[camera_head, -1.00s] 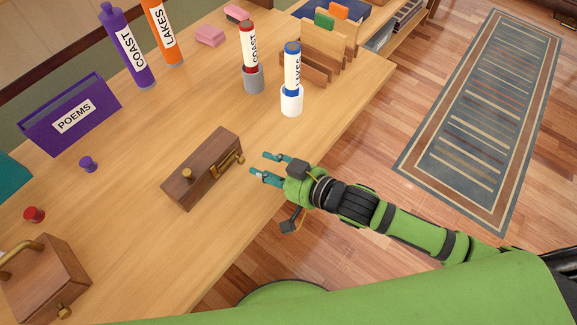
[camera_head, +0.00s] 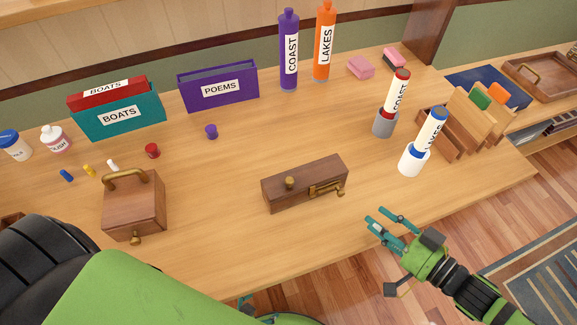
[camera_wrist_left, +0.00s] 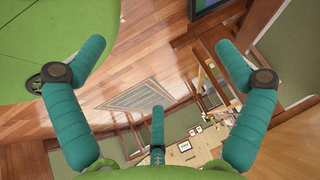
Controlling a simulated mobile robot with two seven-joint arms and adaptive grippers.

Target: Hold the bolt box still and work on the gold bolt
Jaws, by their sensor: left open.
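The bolt box (camera_head: 303,196) is a long dark wooden box near the middle of the table. A round gold knob sits at its front top edge, and the gold bolt (camera_head: 327,188) lies along the right part of its front face. My right gripper (camera_head: 377,215) is at the table's front edge, to the right of the box and apart from it. Its fingers are spread and empty. My left gripper (camera_wrist_left: 158,55) shows in the left wrist view with fingers wide apart and nothing between them. The floor and distant furniture lie beyond it.
A wooden box with a gold handle (camera_head: 133,208) stands at the left. A white holder (camera_head: 412,160) and a grey holder (camera_head: 384,124) carry labelled tubes behind my right gripper. The table between the two wooden boxes is clear.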

